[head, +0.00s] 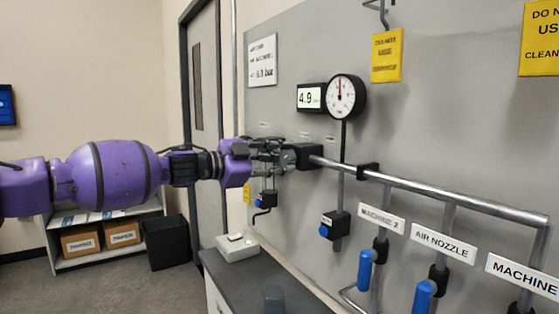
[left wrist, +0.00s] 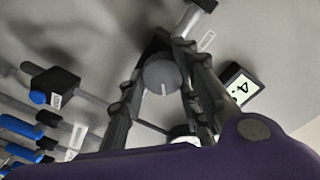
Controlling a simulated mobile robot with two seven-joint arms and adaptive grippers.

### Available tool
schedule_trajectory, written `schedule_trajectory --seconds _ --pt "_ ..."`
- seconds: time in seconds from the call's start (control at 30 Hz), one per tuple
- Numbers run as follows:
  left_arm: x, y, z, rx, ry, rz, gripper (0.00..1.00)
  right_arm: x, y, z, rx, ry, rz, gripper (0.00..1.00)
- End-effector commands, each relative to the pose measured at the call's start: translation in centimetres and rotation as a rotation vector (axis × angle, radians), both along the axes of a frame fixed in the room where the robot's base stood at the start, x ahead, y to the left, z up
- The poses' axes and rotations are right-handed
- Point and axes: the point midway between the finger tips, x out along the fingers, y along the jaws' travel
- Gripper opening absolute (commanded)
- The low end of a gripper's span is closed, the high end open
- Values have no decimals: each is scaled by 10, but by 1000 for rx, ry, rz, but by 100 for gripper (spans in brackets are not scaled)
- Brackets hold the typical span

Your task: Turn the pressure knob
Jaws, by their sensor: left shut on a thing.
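The pressure knob (left wrist: 160,76) is a round grey knob with a white index line, at the end of the dark regulator block on the pipe. My left gripper (head: 284,157) reaches in from the left at the regulator block (head: 306,156). In the left wrist view its two fingers lie on either side of the knob, and it is shut on it. In the head view the fingers mostly hide the knob. A digital display (head: 311,97) reads 4.9, and a round dial gauge (head: 345,97) is beside it. My right gripper is not in view.
A white sign ending in "bar" (head: 262,61) hangs on the grey panel; its number is hard to read. A pipe (head: 450,192) runs right with blue-handled valves (head: 365,270) below. A counter (head: 250,268) carries a small light box (head: 237,247). Shelf boxes stand at left.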

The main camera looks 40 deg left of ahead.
Motion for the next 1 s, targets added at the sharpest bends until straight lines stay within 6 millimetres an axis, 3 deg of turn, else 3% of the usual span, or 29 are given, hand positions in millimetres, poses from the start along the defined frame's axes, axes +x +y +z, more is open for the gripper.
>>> schedule_trajectory --seconds 0.03,0.5,1.0 --pt "-2 -4 -7 39 -7 -11 5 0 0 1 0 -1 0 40" --pt "-1 -2 -11 402 -154 -13 5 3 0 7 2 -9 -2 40" --pt "0 -1 -14 556 -216 -14 5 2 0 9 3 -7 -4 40"
